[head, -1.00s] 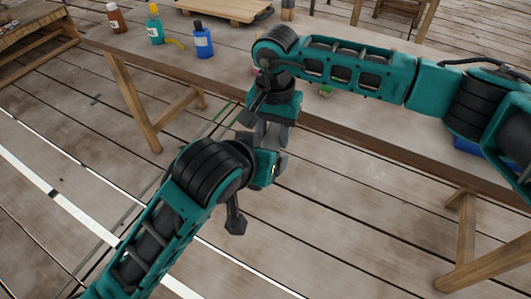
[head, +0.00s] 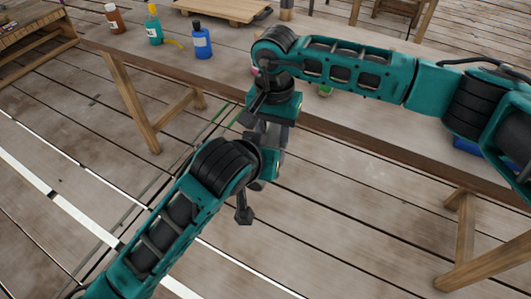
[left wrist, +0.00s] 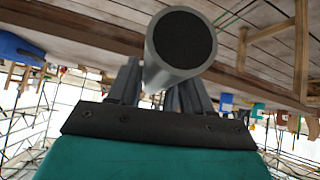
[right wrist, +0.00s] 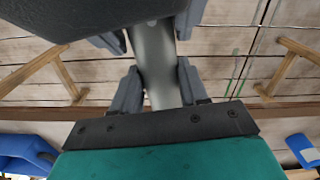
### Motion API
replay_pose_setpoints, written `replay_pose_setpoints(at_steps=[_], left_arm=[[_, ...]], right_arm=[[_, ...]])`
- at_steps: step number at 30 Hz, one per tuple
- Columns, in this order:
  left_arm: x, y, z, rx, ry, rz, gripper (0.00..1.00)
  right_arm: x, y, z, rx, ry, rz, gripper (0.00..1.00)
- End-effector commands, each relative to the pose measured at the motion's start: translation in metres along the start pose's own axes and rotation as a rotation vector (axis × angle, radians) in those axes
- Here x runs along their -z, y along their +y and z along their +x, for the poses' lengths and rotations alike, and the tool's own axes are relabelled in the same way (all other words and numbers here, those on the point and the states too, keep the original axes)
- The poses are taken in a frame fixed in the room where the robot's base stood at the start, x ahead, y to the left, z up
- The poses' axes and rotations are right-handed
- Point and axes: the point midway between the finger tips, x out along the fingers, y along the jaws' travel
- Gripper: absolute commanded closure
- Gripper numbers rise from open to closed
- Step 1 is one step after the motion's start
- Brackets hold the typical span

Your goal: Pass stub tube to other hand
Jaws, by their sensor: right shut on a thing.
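The stub tube is a short grey tube; its dark round end faces the camera in the left wrist view (left wrist: 181,38). In the right wrist view the tube (right wrist: 155,65) runs up between the fingers of my right gripper (right wrist: 158,85), which is shut on it. My left gripper (left wrist: 155,88) looks open, its fingers on either side of the tube; the right wrist view shows them near the tube's far part. In the head view my right gripper (head: 270,130) points down and my left gripper (head: 270,160) is right below it. The tube is mostly hidden there.
The wooden table (head: 370,140) stands behind the grippers. On it are a brown bottle (head: 114,19), a teal bottle (head: 153,25), a blue bottle (head: 202,40) and a wooden pallet (head: 222,9). A blue bin (head: 468,146) shows at the right. The plank floor in front is clear.

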Motion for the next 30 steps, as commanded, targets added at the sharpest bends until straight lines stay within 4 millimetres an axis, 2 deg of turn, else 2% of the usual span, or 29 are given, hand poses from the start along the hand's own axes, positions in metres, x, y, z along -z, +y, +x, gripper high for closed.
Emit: replay_pose_setpoints(at_steps=[2,12,13,22,30], left_arm=[[-0.0001,0.0043,-0.0008,-0.012,0.000,0.000,0.65],[-0.0002,0.0079,-0.0014,-0.021,0.001,0.001,0.97],[0.0011,0.0084,-0.0020,-0.023,0.005,0.001,0.98],[0.0008,0.0070,-0.0016,-0.019,0.004,0.001,0.98],[0.0009,0.0044,-0.0012,-0.012,0.004,0.001,0.99]], right_arm=[[-0.0003,-0.0030,-0.0018,0.011,0.001,0.002,0.99],[-0.0010,-0.0051,-0.0029,0.017,0.001,0.002,0.99],[-0.0011,-0.0052,-0.0030,0.018,0.001,0.002,0.54],[-0.0013,-0.0046,-0.0025,0.015,0.000,0.000,0.27],[-0.0005,-0.0029,-0.0034,0.010,0.001,0.001,0.27]])
